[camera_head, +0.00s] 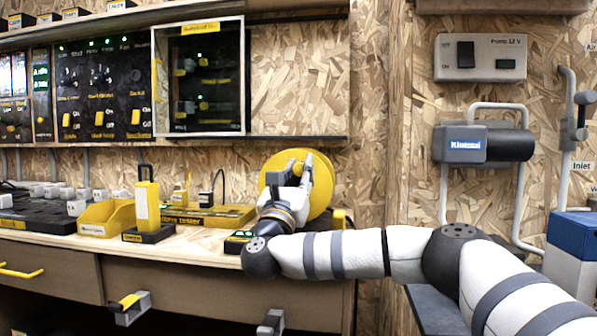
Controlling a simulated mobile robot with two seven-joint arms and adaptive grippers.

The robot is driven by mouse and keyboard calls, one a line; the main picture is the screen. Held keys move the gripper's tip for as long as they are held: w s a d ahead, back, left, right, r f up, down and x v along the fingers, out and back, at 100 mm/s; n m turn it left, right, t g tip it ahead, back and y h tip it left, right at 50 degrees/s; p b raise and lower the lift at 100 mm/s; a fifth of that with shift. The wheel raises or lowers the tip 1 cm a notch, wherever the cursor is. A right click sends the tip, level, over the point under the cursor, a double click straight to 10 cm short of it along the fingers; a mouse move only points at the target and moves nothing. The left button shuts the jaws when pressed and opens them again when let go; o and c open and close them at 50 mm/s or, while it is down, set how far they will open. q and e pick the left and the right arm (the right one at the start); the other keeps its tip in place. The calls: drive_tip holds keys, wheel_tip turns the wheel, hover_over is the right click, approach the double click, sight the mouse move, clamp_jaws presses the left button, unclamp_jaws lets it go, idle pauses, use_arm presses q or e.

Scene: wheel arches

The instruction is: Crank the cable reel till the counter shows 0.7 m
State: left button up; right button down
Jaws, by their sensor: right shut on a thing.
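The cable reel (324,196) is a round yellow drum standing at the right end of the wooden workbench, against the chipboard wall. My right gripper (299,170) is in front of the reel's face and shut on its crank handle. The handle is mostly hidden by the fingers and wrist. A small dark box with a green display (239,236) sits at the bench edge, just left of my wrist. I cannot tell whether it is the counter, and its figures are too small to read. My left gripper is not in view.
A yellow tester (205,216), a yellow upright device (147,205) and a yellow bin (106,217) stand left along the bench (175,246). A framed panel (197,77) hangs above. A pump switch box (481,57) is on the right wall.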

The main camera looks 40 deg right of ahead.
drive_tip(key=c, duration=1.3)
unclamp_jaws()
drive_tip(key=shift+c, duration=0.2)
drive_tip(key=v, duration=1.2)
drive_tip(key=shift+r, duration=0.1)
